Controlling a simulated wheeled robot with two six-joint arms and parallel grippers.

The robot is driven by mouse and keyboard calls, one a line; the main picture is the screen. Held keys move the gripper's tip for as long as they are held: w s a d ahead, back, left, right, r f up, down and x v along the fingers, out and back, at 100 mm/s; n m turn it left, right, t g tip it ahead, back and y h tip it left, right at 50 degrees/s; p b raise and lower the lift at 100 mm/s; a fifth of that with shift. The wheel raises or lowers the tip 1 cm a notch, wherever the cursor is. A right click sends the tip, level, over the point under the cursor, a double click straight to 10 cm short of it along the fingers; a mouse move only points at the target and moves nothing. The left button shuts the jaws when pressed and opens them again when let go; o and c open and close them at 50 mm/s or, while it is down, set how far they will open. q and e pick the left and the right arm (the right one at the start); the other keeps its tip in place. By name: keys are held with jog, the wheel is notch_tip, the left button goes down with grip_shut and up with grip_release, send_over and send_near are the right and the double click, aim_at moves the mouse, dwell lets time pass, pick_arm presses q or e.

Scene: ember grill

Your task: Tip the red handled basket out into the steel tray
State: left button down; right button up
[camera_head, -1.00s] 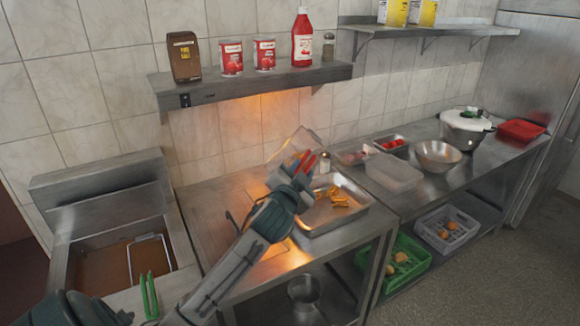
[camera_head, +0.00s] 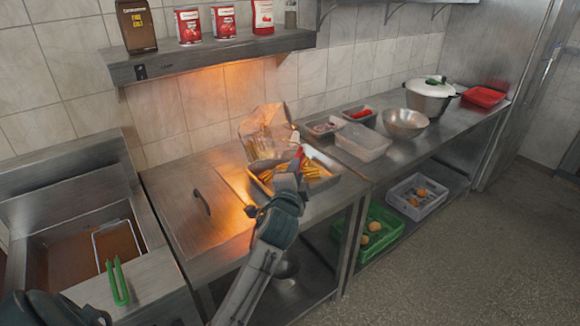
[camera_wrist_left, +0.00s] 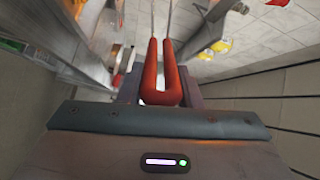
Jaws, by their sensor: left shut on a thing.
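My left gripper (camera_head: 289,180) is shut on the red handle (camera_head: 297,160) of a wire basket (camera_head: 262,132). The red handle loop also shows between the jaws in the left wrist view (camera_wrist_left: 164,80). The basket is tilted, above the back left part of the steel tray (camera_head: 328,187). Yellow-orange fries (camera_head: 312,171) lie in the tray. Yellowish shapes show in or through the basket mesh; I cannot tell whether they are fries still inside. My gripper and arm hide the front left of the tray. My right gripper is not in view.
A green-handled basket (camera_head: 118,283) rests in the fryer (camera_head: 65,262) at left. Clear lidded container (camera_head: 362,143), steel bowl (camera_head: 404,123) and white-lidded pot (camera_head: 430,99) stand to the right. A shelf (camera_head: 215,54) with cans hangs behind. The counter left of the tray is clear.

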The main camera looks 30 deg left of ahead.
pick_arm(q)
jog(key=w+d+f+m+b, duration=0.1)
jog(key=d+f+m, duration=0.2)
jog(key=f+m, duration=0.9)
jog(key=shift+f+m, duration=0.3)
jog(key=shift+f, duration=1.5)
jog(key=shift+d, duration=0.1)
